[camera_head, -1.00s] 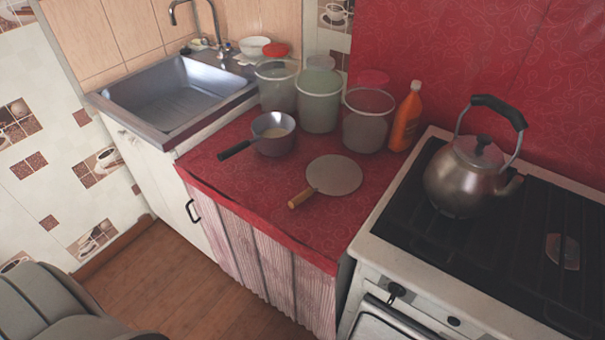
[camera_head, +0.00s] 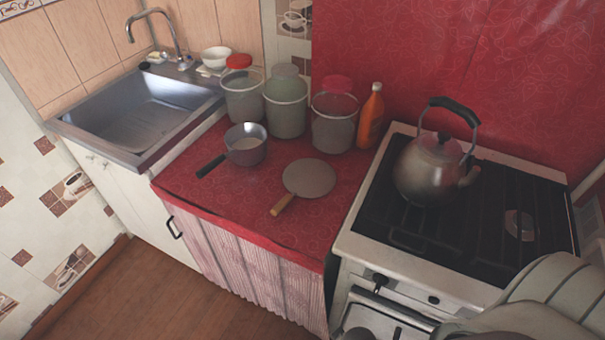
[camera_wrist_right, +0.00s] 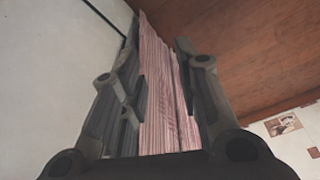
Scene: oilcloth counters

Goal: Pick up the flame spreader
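The flame spreader (camera_head: 309,178), a flat round grey disc with a wooden handle (camera_head: 283,204), lies on the red oilcloth counter (camera_head: 240,205). Its handle points toward the front left edge. My right gripper (camera_wrist_right: 160,62) is open and empty in the right wrist view, its fingers apart. It faces the pink striped curtain below a counter. The flame spreader does not show in that view. In the head view part of my right arm shows at the lower right, but no gripper. My left gripper is not in view.
A dark-handled saucepan (camera_head: 246,152) stands left of the spreader. Several lidded containers (camera_head: 285,112) and an orange bottle (camera_head: 370,115) stand behind. A stove (camera_head: 365,243) with a kettle (camera_head: 424,171) is at right, a sink (camera_head: 140,118) at left. Counter in front of the saucepan is clear.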

